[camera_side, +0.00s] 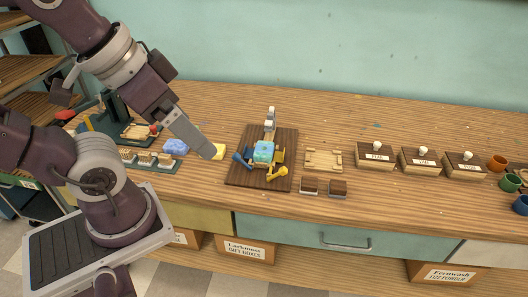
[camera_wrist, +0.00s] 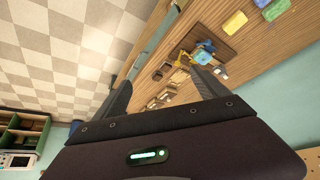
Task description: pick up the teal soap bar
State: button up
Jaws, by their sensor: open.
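The teal soap bar (camera_side: 264,151) sits in a fixture with blue (camera_side: 241,158) and yellow (camera_side: 278,173) parts on a dark wooden board (camera_side: 235,176), near the table's middle.
A blue lumpy bar (camera_side: 175,147) lies left of the yellow block. A light wooden tray (camera_side: 323,160), two small brown-topped blocks (camera_side: 310,186) and several labelled boxes (camera_side: 375,156) stand right of the board. Coloured cups (camera_side: 497,162) stand at the far right.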

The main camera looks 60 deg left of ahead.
jog(key=n+g, duration=0.5)
jog(key=n, duration=2.1)
send_over(264, 148)
notch_tip(264, 148, down, 20)
jog(key=shift+d+r, duration=0.15)
jog(key=shift+n+g, duration=0.3)
jog(key=shift+n, duration=0.2)
notch_tip(264, 148, down, 8)
jog(key=shift+f, duration=0.1)
jog(key=c, duration=1.2)
